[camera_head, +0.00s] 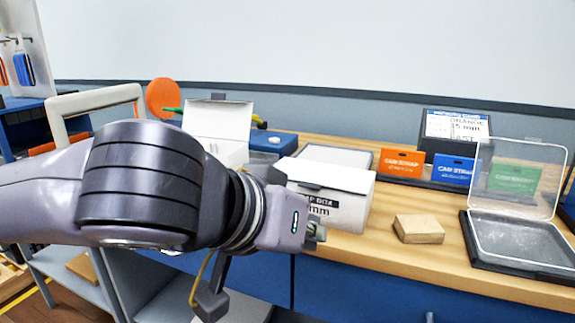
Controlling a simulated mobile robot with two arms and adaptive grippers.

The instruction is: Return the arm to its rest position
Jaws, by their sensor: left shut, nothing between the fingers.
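My left arm comes in from the left and fills much of the lower left of the head view. Its gripper (314,234) points right, in front of a white box (340,207) with partly readable "BOX" and "mm" lettering. The gripper is shut and empty. I cannot tell whether it touches the bench edge or box. The arm hides part of the bench behind it. My right gripper is not in view.
A wooden bench (385,252) holds a wood block (418,229), a clear-lidded tray (520,240), orange (401,163), blue (453,170) and green (512,178) cam strap cards, and a sign (455,127). An open white box (217,120) stands behind my arm. A grey shelf (75,268) is lower left.

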